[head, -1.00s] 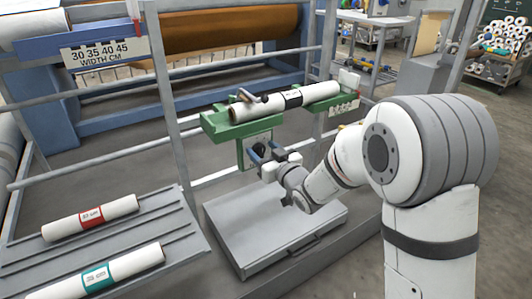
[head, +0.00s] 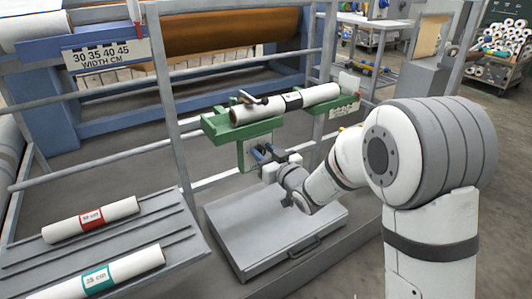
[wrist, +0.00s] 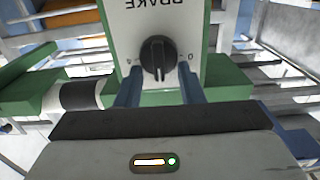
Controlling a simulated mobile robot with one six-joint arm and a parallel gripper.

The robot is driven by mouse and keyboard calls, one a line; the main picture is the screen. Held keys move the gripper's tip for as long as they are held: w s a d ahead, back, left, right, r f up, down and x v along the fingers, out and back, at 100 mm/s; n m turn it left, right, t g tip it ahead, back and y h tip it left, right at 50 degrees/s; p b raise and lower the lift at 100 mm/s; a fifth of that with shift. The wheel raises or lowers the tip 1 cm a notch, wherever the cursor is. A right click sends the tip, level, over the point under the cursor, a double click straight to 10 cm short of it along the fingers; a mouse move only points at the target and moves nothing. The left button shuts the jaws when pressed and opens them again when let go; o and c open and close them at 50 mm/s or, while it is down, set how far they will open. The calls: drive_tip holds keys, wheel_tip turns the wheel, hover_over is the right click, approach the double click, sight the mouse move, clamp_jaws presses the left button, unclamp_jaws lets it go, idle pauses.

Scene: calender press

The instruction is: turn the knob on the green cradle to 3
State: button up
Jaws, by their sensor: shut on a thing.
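The green cradle (head: 222,130) stands on the frame in the head view and carries a white roll (head: 322,94) with a black label. Below it hangs a white plate with a green edge; in the wrist view this plate (wrist: 135,22) shows upside down and reads BRAKE. The black knob (wrist: 158,55) is on that plate, its ridge close to vertical in the picture. A 0 is printed to its right; the mark to its left is too small to read surely. My gripper (head: 263,154) is shut on the knob, its blue fingers (wrist: 160,76) on either side.
A grey box with a handle (head: 270,262) lies below my gripper. A rack at the left holds a red-labelled roll (head: 118,209) and a teal-labelled roll (head: 135,263). Grey rails (head: 172,100) run near the cradle. The blue machine (head: 45,115) stands behind.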

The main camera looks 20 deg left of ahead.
drive_tip(key=shift+w+m, duration=0.2)
drive_tip(key=shift+m, duration=1.6)
drive_tip(key=shift+w+d+f+m+p, duration=0.1)
drive_tip(key=shift+m+p, duration=0.2)
drive_tip(key=shift+m, duration=0.65)
drive_tip(key=shift+w+m+p, duration=0.1)
drive_tip(key=shift+m+p, duration=0.15)
drive_tip(key=shift+m, duration=0.7)
drive_tip(key=shift+s, duration=0.1)
drive_tip(key=o, duration=0.5)
drive_tip(key=shift+o, duration=0.9)
drive_tip(key=shift+f, duration=0.1)
drive_tip(key=o, duration=0.3)
drive_tip(key=shift+d, duration=0.1)
